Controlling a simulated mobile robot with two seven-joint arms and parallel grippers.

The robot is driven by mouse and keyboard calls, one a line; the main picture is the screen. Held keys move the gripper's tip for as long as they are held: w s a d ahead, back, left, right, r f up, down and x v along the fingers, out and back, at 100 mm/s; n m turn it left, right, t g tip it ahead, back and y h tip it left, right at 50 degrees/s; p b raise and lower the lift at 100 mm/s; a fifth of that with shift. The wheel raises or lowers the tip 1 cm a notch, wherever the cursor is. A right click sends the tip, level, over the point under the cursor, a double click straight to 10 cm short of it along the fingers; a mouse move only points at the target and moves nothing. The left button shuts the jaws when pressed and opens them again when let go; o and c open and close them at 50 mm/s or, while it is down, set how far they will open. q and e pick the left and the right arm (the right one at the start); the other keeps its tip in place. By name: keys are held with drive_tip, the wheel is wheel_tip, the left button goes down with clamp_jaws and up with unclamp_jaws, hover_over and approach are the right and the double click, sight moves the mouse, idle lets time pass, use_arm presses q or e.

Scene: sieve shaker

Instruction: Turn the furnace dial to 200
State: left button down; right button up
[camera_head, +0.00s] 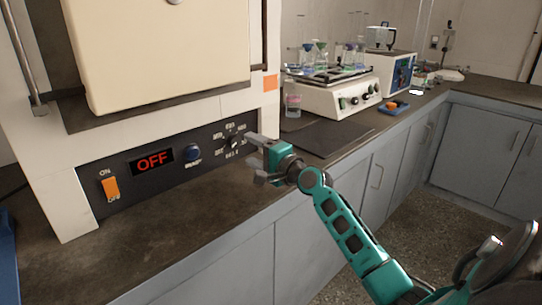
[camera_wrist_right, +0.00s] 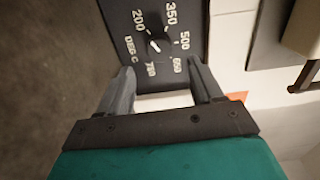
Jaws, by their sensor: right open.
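The furnace dial (camera_head: 235,142) is a black knob at the right end of the furnace's dark control panel. In the right wrist view the dial (camera_wrist_right: 156,46) has a white mark and a ring of numbers including 200, 350, 500 and 650. I cannot tell for sure which number the mark points at. My right gripper (camera_head: 255,161) is open and empty, just in front of the panel near the dial. In the right wrist view its fingers (camera_wrist_right: 160,75) are spread, with the dial between and beyond them. My left gripper is not in view.
The furnace display (camera_head: 152,161) reads OFF. An orange switch (camera_head: 110,187) and a blue button (camera_head: 193,152) are on the same panel. The furnace door (camera_head: 160,50) is above. A white shaker (camera_head: 345,97) stands to the right. The counter (camera_head: 150,230) before the panel is clear.

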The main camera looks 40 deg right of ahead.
drive_tip(key=s, duration=0.6)
drive_tip(key=shift+s+d+p, duration=0.2)
drive_tip(key=shift+d+p, duration=0.1)
